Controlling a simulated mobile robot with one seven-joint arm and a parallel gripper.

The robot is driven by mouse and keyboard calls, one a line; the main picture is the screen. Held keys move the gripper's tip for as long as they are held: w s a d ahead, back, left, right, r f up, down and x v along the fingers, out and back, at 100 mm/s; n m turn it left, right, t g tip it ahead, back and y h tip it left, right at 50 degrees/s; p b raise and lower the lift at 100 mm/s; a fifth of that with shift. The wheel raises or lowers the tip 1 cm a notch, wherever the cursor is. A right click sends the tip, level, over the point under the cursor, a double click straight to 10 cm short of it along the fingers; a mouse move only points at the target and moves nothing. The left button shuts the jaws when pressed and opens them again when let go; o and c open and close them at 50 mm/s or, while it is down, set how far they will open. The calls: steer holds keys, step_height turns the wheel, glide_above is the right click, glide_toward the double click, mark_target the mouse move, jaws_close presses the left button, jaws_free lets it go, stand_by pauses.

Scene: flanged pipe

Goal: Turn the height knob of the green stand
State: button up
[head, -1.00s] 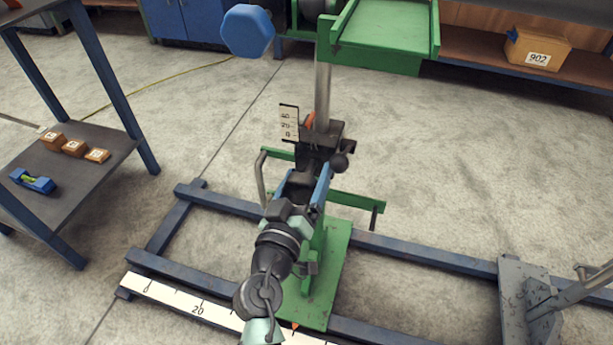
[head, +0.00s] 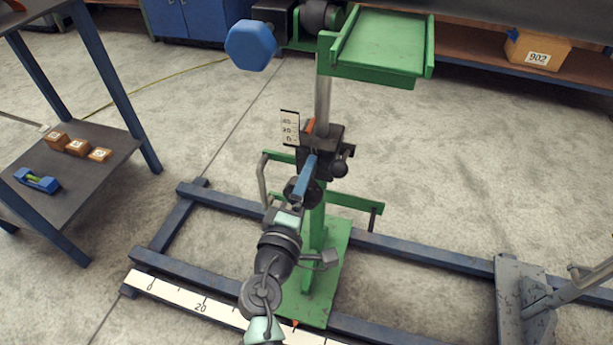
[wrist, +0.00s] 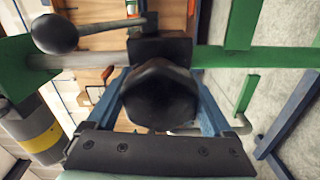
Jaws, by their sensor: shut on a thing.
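The green stand has a green top tray (head: 385,42) on a bare metal column (head: 323,100) and a green base plate (head: 318,290). A black clamp block sits on the column. The black, faceted height knob (wrist: 160,95) faces my wrist camera. My gripper (head: 307,172) is shut on this knob, with one blue finger on each side of it. In the head view the fingers and wrist hide most of the knob. A black ball-ended lever (wrist: 55,33) sticks out beside the block and also shows in the head view (head: 341,169).
A small scale plate (head: 290,128) with an orange pointer (head: 310,126) stands by the column. A blue hexagonal knob (head: 251,45) is at the top left. Blue floor rails (head: 430,248) carry the stand. A shelf table (head: 75,180) stands left.

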steer(key=n+p, duration=0.1)
steer(key=n, duration=0.3)
steer(key=shift+f+n, duration=0.1)
steer(key=shift+n, duration=0.2)
stand_by(0.3)
steer(key=o, duration=1.1)
steer(key=shift+s, duration=0.1)
steer(key=p+v, duration=0.2)
steer(key=v, duration=1.1)
